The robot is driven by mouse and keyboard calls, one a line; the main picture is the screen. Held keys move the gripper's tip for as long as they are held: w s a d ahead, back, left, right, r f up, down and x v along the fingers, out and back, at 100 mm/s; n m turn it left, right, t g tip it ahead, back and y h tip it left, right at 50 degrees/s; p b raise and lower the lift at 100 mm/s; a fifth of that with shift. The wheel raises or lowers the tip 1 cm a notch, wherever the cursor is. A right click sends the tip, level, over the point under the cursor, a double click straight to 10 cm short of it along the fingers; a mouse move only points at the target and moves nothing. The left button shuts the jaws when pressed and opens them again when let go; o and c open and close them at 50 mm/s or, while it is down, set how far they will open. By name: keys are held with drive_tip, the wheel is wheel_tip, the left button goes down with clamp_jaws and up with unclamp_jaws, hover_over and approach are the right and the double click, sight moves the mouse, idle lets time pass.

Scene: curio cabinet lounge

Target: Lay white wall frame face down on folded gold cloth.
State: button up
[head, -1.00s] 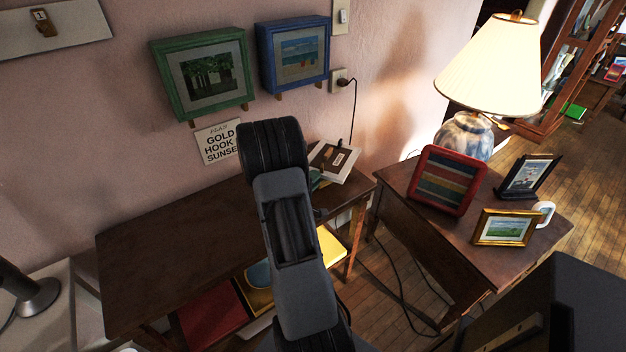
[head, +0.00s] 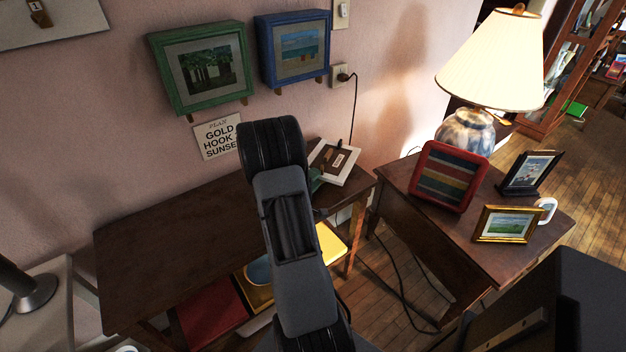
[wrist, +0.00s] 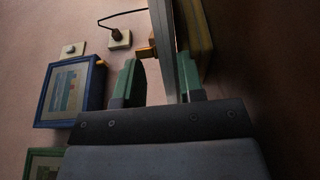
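The white wall frame (head: 350,176) lies roughly flat at the right end of the long dark table, its brown back with a small label facing up. In the wrist view it is a thin pale slab (wrist: 166,35) seen edge-on. My gripper (wrist: 160,78) has one green finger on each side of this slab. A gap shows between the left finger and the slab, so the gripper looks open around its edge. The gold cloth (wrist: 203,40) shows as a yellowish layer at the slab's right, on the table side. In the head view my arm hides most of the gripper, and I cannot make out the cloth.
A green frame (head: 157,85) and a blue frame (head: 268,65) hang on the wall above a sign (head: 218,138). The side table (head: 465,237) at right holds a lamp (head: 490,68) and several standing frames. The long table's left half (head: 165,240) is clear.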

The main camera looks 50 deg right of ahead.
drive_tip(key=shift+o, duration=1)
drive_tip(key=shift+f, duration=0.1)
drive_tip(key=a, duration=1.3)
drive_tip(key=shift+w+a+p, duration=0.2)
drive_tip(key=shift+a+p, duration=0.15)
drive_tip(key=shift+a, duration=0.05)
